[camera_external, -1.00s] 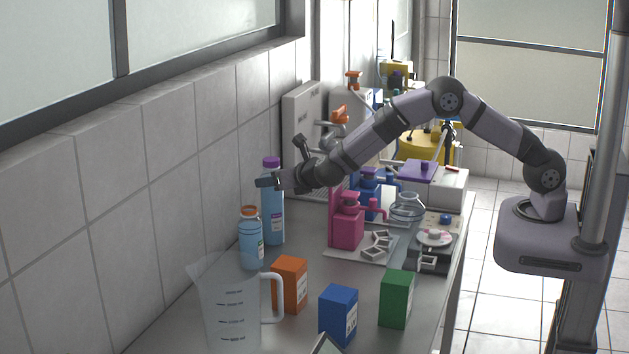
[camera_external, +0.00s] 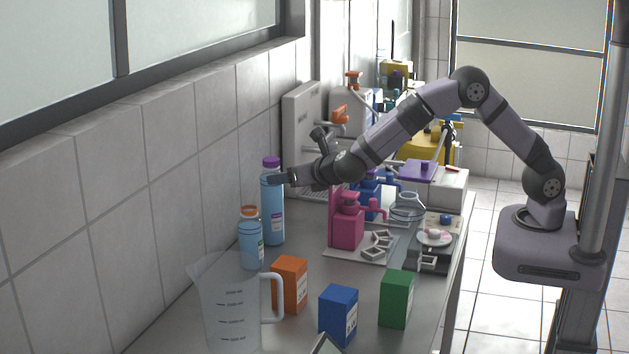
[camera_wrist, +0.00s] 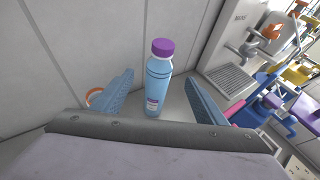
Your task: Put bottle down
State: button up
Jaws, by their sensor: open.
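A tall blue bottle with a purple cap (camera_external: 272,209) stands upright on the bench near the tiled wall. It also shows in the wrist view (camera_wrist: 158,85), beyond and between my two fingers. My gripper (camera_external: 277,179) is open and level with the bottle's upper part, on its right side in the external view. In the wrist view my open gripper (camera_wrist: 155,98) has its fingers spread wide, with the bottle in the gap ahead. A shorter blue bottle with an orange cap (camera_external: 251,241) stands in front of it, and its orange ring (camera_wrist: 94,95) shows behind the left finger.
A clear measuring jug (camera_external: 232,305) and orange (camera_external: 290,284), blue (camera_external: 338,314) and green (camera_external: 396,298) boxes stand at the front. A pink dispenser (camera_external: 346,226) stands right of the bottles. The tiled wall (camera_external: 205,150) is close behind them.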

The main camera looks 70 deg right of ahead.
jog(key=shift+b+v, duration=0.35)
jog(key=shift+v, duration=1.75)
jog(key=shift+d, duration=0.15)
